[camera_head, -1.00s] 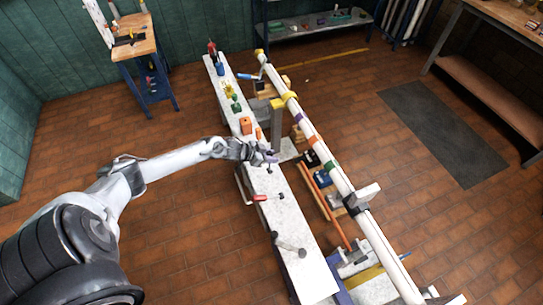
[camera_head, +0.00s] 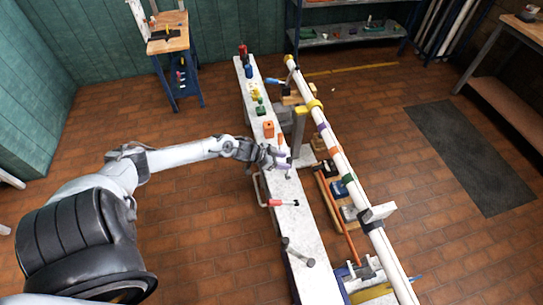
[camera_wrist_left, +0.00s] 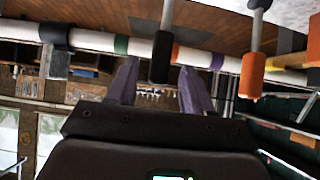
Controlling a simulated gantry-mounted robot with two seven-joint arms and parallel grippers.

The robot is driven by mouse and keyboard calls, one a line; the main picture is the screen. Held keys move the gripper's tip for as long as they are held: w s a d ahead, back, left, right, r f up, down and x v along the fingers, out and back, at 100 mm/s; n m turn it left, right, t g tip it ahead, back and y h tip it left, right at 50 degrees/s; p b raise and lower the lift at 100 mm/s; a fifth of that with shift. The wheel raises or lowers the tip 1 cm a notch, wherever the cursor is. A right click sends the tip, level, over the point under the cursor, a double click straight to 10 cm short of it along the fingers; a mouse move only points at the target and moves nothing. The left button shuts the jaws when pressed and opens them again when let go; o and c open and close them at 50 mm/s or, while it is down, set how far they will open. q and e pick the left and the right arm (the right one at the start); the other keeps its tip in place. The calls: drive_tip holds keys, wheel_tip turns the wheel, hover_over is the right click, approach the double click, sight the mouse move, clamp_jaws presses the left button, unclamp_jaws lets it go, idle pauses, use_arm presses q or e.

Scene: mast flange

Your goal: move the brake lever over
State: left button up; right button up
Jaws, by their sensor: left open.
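My left gripper (camera_head: 282,161) is open over the pale bench, its purple fingers spread. In the left wrist view its fingertips (camera_wrist_left: 157,82) lie either side of a black-gripped lever (camera_wrist_left: 160,58) on a thin metal rod; contact cannot be told. An orange-gripped lever (camera_wrist_left: 251,75) stands to the right in that view. The bench also carries a red-handled lever (camera_head: 283,203) just nearer than the gripper and a grey lever with dark ends (camera_head: 298,252). No label shows which is the brake lever. My right gripper is out of view.
A long white mast (camera_head: 345,167) with coloured bands runs beside the bench (camera_head: 312,280). Orange blocks (camera_head: 268,130) and small coloured parts sit farther along the bench. A wooden side table (camera_head: 167,38) stands at the back left. Open tiled floor lies left of the bench.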

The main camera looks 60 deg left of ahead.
use_arm(q)
drive_tip(key=p+v, duration=0.1)
drive_tip(key=v, duration=0.5)
idle(0.5)
